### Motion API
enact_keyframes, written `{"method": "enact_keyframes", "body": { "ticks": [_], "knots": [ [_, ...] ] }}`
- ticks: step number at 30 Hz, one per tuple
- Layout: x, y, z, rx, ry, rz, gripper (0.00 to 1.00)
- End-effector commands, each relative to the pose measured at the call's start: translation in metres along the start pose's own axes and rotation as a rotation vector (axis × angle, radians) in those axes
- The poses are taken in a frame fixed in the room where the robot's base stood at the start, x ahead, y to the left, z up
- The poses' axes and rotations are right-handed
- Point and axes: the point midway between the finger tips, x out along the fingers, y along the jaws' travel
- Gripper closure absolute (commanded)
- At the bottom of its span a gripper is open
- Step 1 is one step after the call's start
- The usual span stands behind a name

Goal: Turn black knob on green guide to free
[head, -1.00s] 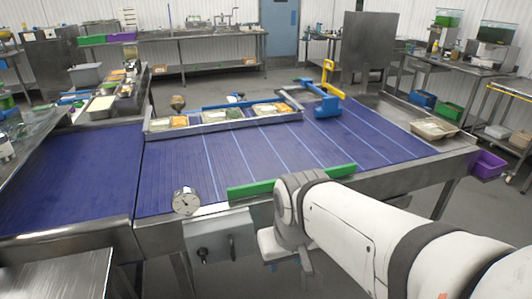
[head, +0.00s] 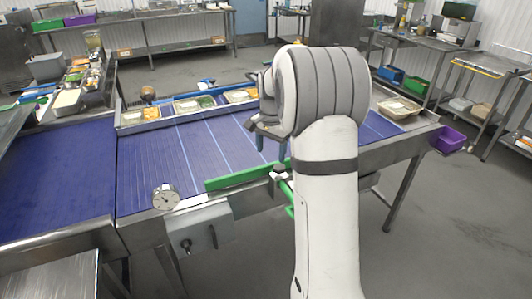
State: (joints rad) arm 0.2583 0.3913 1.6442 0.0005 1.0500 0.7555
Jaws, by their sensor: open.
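The green guide (head: 235,178) is a long bar along the near edge of the blue conveyor, in the middle of the head view. A small black knob (head: 279,168) sits on a pale bracket at the guide's right end. My gripper (head: 270,156) is above the knob and slightly to its left, fingers pointing down. It is open, with no object visible between the fingers. It looks apart from the knob, but the exact gap is hard to judge. My arm hides the guide's right part and some of the belt behind it.
A tray rail with filled trays (head: 187,106) lies along the far side. A purple bin (head: 448,140) hangs at the right.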

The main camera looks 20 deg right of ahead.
Motion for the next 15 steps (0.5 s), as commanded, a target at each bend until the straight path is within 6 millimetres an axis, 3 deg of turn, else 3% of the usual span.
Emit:
{"method": "enact_keyframes", "body": {
  "ticks": [1,6,10,15],
  "knots": [
    [0.007,-0.006,-0.020,0.064,-0.010,0.011,0.37],
    [0.035,-0.017,-0.064,0.234,-0.027,0.034,0.37],
    [0.048,-0.019,-0.081,0.305,-0.032,0.042,0.37],
    [0.063,-0.020,-0.085,0.331,-0.036,0.048,0.37]
  ]
}}
